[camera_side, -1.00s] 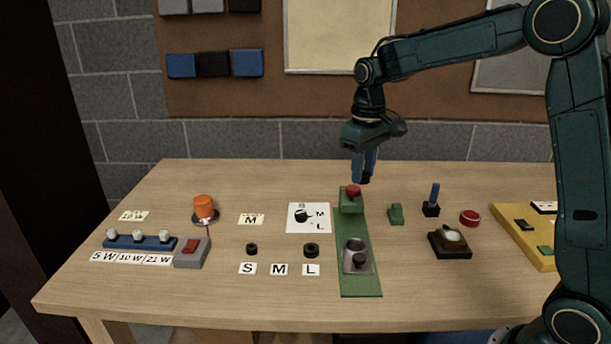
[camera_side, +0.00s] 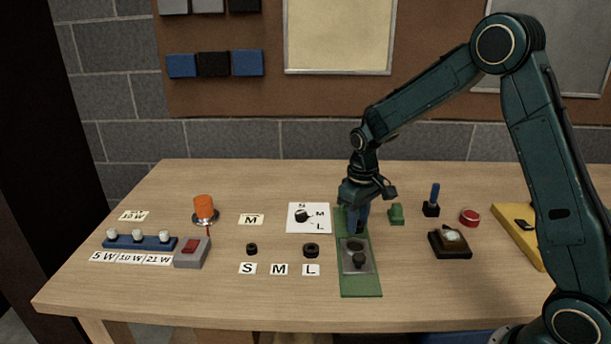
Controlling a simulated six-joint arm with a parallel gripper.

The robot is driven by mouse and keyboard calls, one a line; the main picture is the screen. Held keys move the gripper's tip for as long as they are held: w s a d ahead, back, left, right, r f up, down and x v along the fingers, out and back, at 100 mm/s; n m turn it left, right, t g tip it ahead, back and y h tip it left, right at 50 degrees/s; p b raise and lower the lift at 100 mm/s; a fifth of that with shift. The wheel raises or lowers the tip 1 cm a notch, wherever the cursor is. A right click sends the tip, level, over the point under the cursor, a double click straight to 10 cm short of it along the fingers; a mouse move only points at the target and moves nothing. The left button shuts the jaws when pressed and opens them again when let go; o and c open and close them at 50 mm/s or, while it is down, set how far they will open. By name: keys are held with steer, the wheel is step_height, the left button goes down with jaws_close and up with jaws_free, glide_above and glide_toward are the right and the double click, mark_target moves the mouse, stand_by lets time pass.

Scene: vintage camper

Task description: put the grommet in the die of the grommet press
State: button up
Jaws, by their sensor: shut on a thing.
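My gripper (camera_side: 358,224) points down over the grommet press (camera_side: 361,284), a green strip base with a grey die block (camera_side: 355,252) near its front. The gripper is shut on a small dark grommet (camera_side: 360,230), mostly hidden between the blue fingers. The grommet is just above and behind the die block; I cannot tell whether it touches. The press's green rear block and red knob are hidden behind the gripper. Two other black grommets lie on the table, a small one (camera_side: 251,249) by the S label and a larger one (camera_side: 311,250) by the L label.
The spot above the M label (camera_side: 279,269) is bare. A white S/M/L card (camera_side: 297,226) lies left of the press.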

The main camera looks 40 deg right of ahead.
mark_target(354, 249)
steer(key=shift+f, duration=0.1)
steer(key=shift+f, duration=2)
steer(key=shift+f, duration=0.65)
steer(key=o, duration=1)
steer(key=shift+s, duration=0.1)
steer(key=shift+o, duration=0.2)
steer(key=shift+a, duration=0.1)
steer(key=shift+a+r, duration=0.1)
steer(key=shift+r, duration=0.1)
steer(key=r, duration=1.3)
steer(key=shift+d, duration=0.25)
